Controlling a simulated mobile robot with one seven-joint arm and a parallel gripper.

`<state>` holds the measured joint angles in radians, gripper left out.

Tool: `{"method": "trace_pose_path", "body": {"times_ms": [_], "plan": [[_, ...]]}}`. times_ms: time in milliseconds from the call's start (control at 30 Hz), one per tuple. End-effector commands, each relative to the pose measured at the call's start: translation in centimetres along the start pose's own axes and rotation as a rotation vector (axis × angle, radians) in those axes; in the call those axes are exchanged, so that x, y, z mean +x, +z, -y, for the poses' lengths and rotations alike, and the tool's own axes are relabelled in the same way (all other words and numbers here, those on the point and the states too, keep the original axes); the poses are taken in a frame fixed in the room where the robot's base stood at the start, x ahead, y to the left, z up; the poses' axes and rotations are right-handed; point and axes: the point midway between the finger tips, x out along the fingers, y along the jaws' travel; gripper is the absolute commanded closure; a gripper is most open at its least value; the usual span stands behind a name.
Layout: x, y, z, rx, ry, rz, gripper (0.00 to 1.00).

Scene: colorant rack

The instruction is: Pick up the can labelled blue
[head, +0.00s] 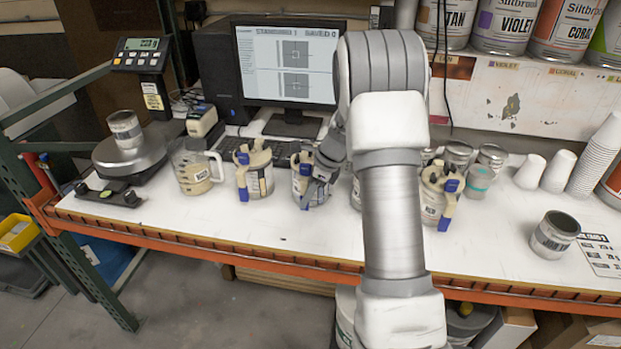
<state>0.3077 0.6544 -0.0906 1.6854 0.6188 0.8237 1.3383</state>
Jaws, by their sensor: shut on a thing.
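Several cans with cream lids and blue clips stand in a row on the white bench. My gripper (318,181) is at a can (301,187) just left of my arm and is shut on it. This can has a dark top and blue clips, and appears upright at bench height. I cannot tell if it is lifted. Its label is too small to read, and the gripper covers its right side. A similar can (254,172) stands to its left. Another (434,196) stands right of my arm, and one more (356,193) is mostly hidden behind the arm.
A monitor (287,62) stands behind. White cups (595,155) and an open can (554,236) are at right. The bench's front strip (255,228) is mostly free.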

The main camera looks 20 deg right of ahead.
Motion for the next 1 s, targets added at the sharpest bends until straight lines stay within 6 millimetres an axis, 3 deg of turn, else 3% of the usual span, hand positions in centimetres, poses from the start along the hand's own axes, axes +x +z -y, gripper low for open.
{"method": "trace_pose_path", "body": {"times_ms": [767, 1000], "plan": [[-0.3, 0.1, 0.2, -0.002, -0.007, 0.002, 1.0], [-2.3, 1.0, 0.3, -0.004, -0.01, 0.003, 1.0]]}}
